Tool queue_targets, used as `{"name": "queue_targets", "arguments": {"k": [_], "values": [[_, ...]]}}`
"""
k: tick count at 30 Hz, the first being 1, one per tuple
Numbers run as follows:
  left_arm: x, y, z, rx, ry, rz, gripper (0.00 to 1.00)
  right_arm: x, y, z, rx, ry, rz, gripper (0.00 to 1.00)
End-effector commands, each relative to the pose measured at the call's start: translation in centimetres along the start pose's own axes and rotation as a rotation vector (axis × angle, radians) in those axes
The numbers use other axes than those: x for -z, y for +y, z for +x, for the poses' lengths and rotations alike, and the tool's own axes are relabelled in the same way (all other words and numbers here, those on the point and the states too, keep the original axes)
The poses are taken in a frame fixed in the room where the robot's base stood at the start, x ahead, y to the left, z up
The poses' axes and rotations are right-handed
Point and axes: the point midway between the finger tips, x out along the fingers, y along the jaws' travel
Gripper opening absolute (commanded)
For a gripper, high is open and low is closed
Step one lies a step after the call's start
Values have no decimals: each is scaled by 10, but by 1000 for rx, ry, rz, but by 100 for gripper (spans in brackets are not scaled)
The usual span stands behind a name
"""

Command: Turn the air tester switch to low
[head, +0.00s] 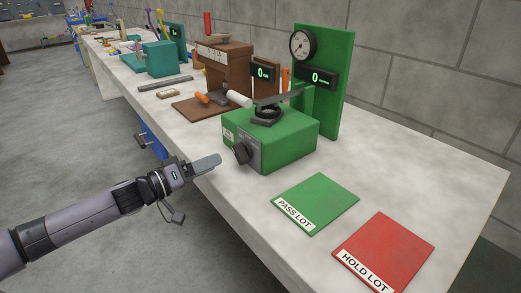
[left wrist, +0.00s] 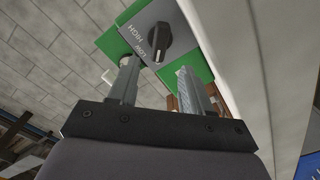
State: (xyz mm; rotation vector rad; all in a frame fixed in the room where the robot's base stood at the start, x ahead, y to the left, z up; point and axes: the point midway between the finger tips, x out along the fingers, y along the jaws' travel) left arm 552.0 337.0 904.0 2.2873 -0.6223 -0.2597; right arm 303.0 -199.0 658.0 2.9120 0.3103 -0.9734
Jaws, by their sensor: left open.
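The green air tester (head: 275,139) stands on the bench, with a dark switch knob (head: 241,153) on a grey plate on its front face. My left gripper (head: 207,162) is just left of the tester's front, at the bench edge, apart from the knob. In the left wrist view my left gripper (left wrist: 157,78) is open and empty, its fingers pointing toward the switch face. My right gripper is not in view.
A green panel (head: 331,105) with a round gauge (head: 302,44) and a display reading 0 stands behind the tester. A green PASS LOT mat (head: 318,202) and a red HOLD LOT mat (head: 387,253) lie in front. A brown press (head: 222,68) and teal equipment (head: 160,58) stand farther back.

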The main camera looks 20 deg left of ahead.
Motion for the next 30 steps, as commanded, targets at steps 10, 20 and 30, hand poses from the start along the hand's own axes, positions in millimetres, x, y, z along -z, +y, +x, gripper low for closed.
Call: {"name": "queue_targets", "arguments": {"k": [10,20,30], "values": [[1,1,7,-2,2,0,49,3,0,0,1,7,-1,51],[1,1,44,-3,4,-1,49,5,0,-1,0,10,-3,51],[1,1,70,-1,2,-1,49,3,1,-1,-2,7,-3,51]]}}
